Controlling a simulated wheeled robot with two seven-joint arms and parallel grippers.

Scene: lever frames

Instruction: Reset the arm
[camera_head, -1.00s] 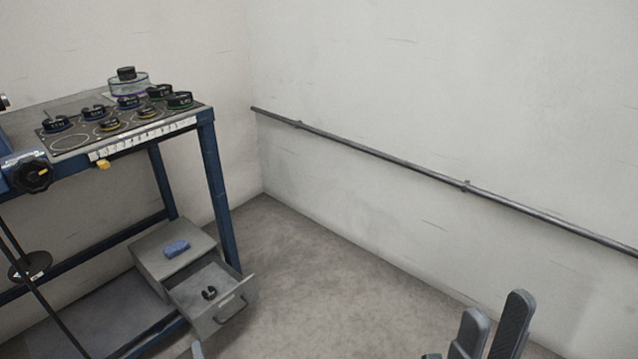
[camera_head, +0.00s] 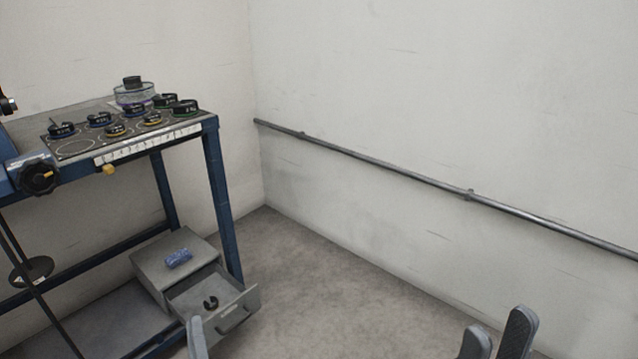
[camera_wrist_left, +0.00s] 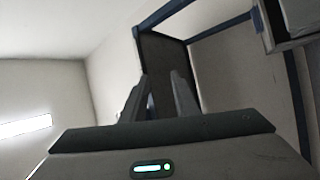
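One grey finger of my left gripper (camera_head: 197,340) shows at the bottom edge of the head view, in front of the drawer unit. In the left wrist view both fingers of my left gripper (camera_wrist_left: 159,80) stand apart with nothing between them. My right gripper (camera_head: 497,338) shows at the bottom right of the head view, its two fingers upright with an empty gap. Neither gripper touches anything in view. Most of both arms is out of the picture.
A blue-framed bench (camera_head: 215,180) stands at the left with several dark weights (camera_head: 135,111) on top and a black knob (camera_head: 38,178). Below, a grey drawer unit (camera_head: 150,270) has its drawer (camera_head: 240,308) open, with a blue object (camera_head: 178,258) on top. A wall rail (camera_head: 380,165) runs right. Middle floor is clear.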

